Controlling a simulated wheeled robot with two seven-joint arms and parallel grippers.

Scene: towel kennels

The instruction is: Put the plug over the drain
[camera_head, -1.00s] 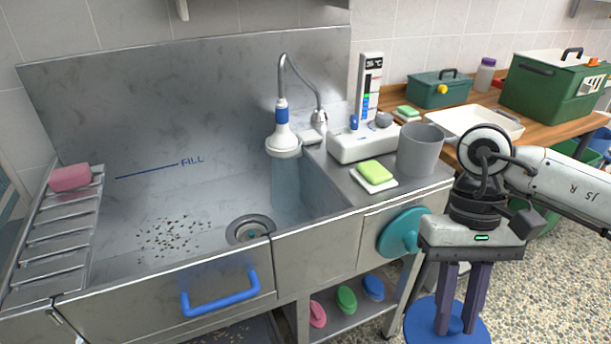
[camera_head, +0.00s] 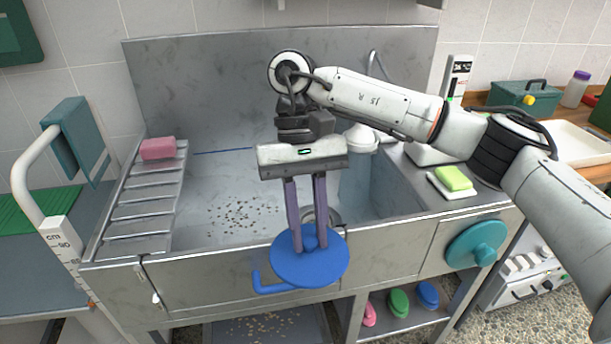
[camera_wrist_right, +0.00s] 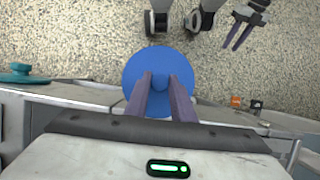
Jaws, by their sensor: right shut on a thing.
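The blue round plug (camera_head: 308,268) is a flat disc with a small knob. My right gripper (camera_head: 314,243) is shut on the knob and holds the disc in front of the sink's front wall. The plug (camera_wrist_right: 143,70) and the right gripper's fingers (camera_wrist_right: 162,90) also show in the right wrist view. The drain (camera_head: 334,215) lies in the sink floor behind the fingers, mostly hidden by them. My left gripper (camera_wrist_right: 232,47) shows small at the top right of the wrist view, fingers apart and empty.
The steel sink (camera_head: 400,255) has a blue handle (camera_head: 262,286) behind the plug. A teal disc (camera_head: 476,243) is on the front at right. A pink sponge (camera_head: 158,148) lies on the left rack. Dark specks (camera_head: 245,218) dot the basin. The shower head (camera_head: 358,140) is partly behind my arm.

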